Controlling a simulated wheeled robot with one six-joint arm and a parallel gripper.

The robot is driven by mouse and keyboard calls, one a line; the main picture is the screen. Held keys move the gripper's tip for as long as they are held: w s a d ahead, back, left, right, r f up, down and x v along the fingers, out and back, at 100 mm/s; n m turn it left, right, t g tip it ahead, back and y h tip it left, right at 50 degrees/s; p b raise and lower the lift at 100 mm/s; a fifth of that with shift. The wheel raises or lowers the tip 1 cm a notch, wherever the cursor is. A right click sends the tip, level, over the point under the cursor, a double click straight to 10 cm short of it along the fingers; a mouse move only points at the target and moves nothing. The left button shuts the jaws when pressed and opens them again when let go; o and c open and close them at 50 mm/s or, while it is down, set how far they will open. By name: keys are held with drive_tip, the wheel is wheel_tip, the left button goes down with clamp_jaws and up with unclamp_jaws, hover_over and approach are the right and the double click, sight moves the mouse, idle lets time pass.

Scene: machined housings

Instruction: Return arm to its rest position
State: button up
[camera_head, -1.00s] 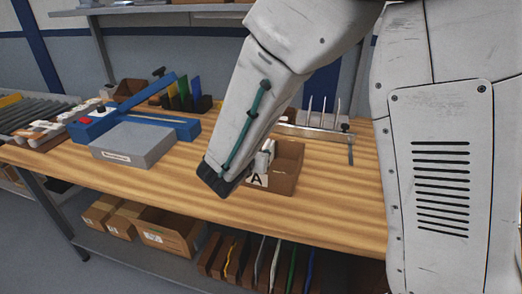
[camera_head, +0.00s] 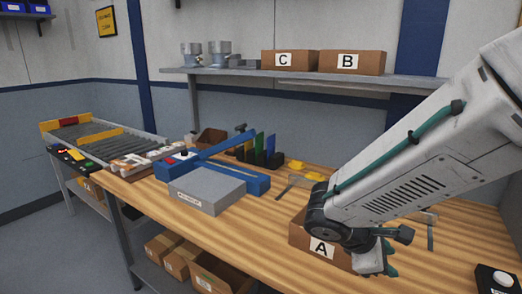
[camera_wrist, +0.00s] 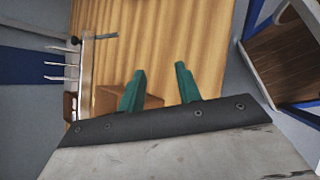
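My gripper (camera_head: 388,262) hangs at the right of the head view, in front of and beside the cardboard box marked A (camera_head: 321,246). It partly hides that box. In the wrist view my gripper's two green fingers (camera_wrist: 160,78) stand apart with nothing between them. A brown box (camera_wrist: 152,101) shows behind and below the fingers there. My arm reaches in from the right edge of the head view.
The wooden workbench (camera_head: 270,225) carries a grey block (camera_head: 207,190) and a blue fixture (camera_head: 255,183). A shelf (camera_head: 235,71) behind holds boxes C (camera_head: 290,63) and B (camera_head: 352,62). A roller conveyor (camera_head: 100,140) stands at left. A small black device (camera_head: 495,280) lies at front right.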

drive_tip(key=s+r+m+y, duration=0.4)
drive_tip(key=s+m, duration=0.2)
drive_tip(key=s, duration=0.1)
drive_tip(key=s+r+m+y, duration=0.5)
drive_tip(key=s+m, duration=0.2)
drive_tip(key=s, duration=0.1)
drive_tip(key=shift+s+m, duration=0.2)
drive_tip(key=shift+m, duration=0.1)
